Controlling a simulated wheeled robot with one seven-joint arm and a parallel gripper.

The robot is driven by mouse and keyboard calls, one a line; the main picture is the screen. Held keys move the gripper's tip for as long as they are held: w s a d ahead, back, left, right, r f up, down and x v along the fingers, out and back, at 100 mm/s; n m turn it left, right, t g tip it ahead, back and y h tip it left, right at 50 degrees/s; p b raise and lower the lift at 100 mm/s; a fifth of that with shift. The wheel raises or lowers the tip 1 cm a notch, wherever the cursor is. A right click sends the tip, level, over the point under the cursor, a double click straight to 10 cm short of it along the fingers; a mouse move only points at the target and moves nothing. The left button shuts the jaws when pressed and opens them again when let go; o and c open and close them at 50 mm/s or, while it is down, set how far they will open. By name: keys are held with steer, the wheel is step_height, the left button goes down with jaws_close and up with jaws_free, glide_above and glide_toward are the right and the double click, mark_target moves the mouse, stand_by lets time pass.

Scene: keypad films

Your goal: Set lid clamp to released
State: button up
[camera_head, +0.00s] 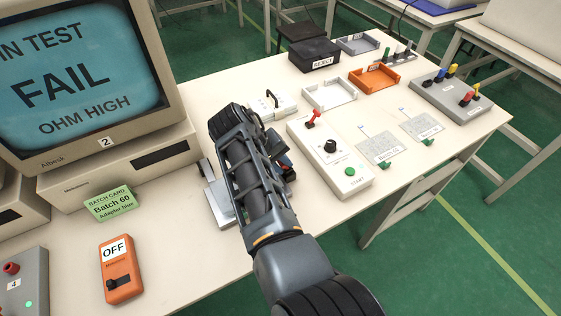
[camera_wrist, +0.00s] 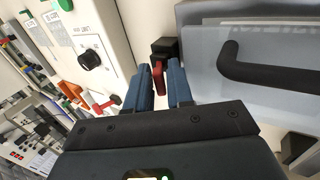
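The lid clamp shows in the wrist view as a red lever (camera_wrist: 158,76) on a black block (camera_wrist: 164,47), beside a grey translucent lid (camera_wrist: 215,75) with a black bar handle (camera_wrist: 270,68). My gripper (camera_wrist: 162,68) has its two blue fingers apart, with the red lever between their tips. I cannot tell whether either finger touches it.
A white unit (camera_head: 341,175) with a black knob, red lever and green button stands close on the right. The monitor (camera_head: 85,80) reads FAIL. An orange meter (camera_head: 120,268) lies at the front left. Trays (camera_head: 330,94) and a black bin (camera_head: 313,55) stand further back.

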jaws_close()
